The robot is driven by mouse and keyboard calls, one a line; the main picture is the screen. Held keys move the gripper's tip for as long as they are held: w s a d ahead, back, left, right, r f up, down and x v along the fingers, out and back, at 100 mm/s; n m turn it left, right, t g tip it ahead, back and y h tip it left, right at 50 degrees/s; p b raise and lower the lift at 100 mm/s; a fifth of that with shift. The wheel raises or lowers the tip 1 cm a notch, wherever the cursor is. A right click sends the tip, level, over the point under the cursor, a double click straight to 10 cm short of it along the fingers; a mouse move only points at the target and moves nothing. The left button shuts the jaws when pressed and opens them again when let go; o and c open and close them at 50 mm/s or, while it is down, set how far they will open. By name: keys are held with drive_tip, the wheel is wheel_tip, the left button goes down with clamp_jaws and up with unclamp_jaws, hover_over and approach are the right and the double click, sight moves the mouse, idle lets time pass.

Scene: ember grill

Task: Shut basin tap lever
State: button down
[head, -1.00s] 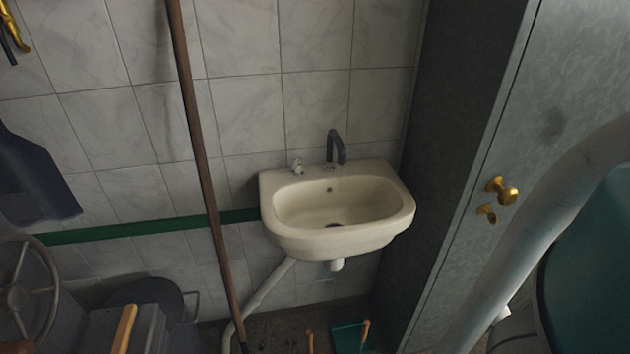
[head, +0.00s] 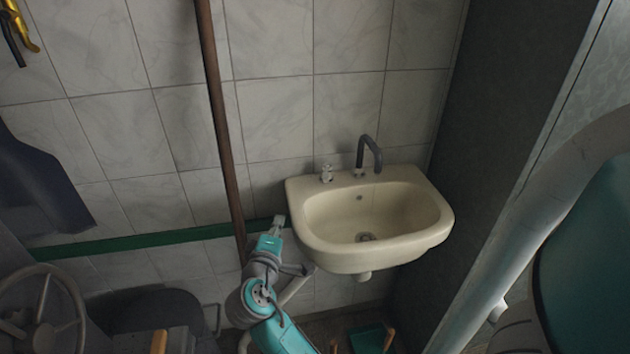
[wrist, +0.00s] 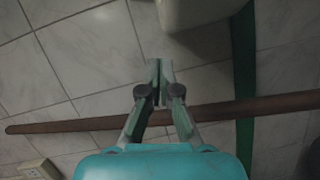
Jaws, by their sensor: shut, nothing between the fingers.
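The cream basin (head: 420,238) hangs on the tiled wall in the head view. A dark curved spout (head: 368,152) rises from its back ledge. In the wrist view my gripper (wrist: 160,62) is shut and empty. Part of the basin (wrist: 195,12) shows at the top there; the tap is out of that view.
A brown pole (head: 220,110) leans close to my gripper and crosses the wrist view (wrist: 75,123). A green stripe (head: 140,240) runs along the wall. A grey handwheel (head: 42,315) is at lower left. A dark cabinet side (head: 500,130) stands right of the basin.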

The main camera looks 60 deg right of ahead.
sight(326, 173)
drive_tip(key=d+r+m+g+h, duration=0.2)
drive_tip(key=d+r+g, duration=0.15)
drive_tip(key=r, duration=0.25)
drive_tip(key=d, duration=0.3)
drive_tip(key=w+d, duration=0.1)
drive_tip(key=d, duration=0.6)
drive_tip(key=shift+w+d+f, duration=0.1)
drive_tip(key=shift+w+f, duration=0.05)
drive_tip(key=shift+s+d+f, duration=0.15)
drive_tip(key=shift+s, duration=0.45)
drive_tip(key=shift+s+d+f, duration=0.1)
drive_tip(key=shift+s+d, duration=0.05)
drive_tip(key=shift+s, duration=0.4)
drive_tip(key=shift+s+d+f, duration=0.15)
drive_tip(key=shift+s+d, duration=0.15)
drive_tip(key=shift+s, duration=0.35)
drive_tip(key=shift+s, duration=0.1)
drive_tip(key=shift+s+d+n+t+y, duration=0.2)
drive_tip(key=shift+s+n+t+y, duration=0.25)
drive_tip(key=shift+s+t, duration=0.35)
drive_tip(key=shift+s+d+n+t+y, duration=0.25)
drive_tip(key=shift+s+n+t, duration=0.3)
drive_tip(key=shift+t, duration=0.4)
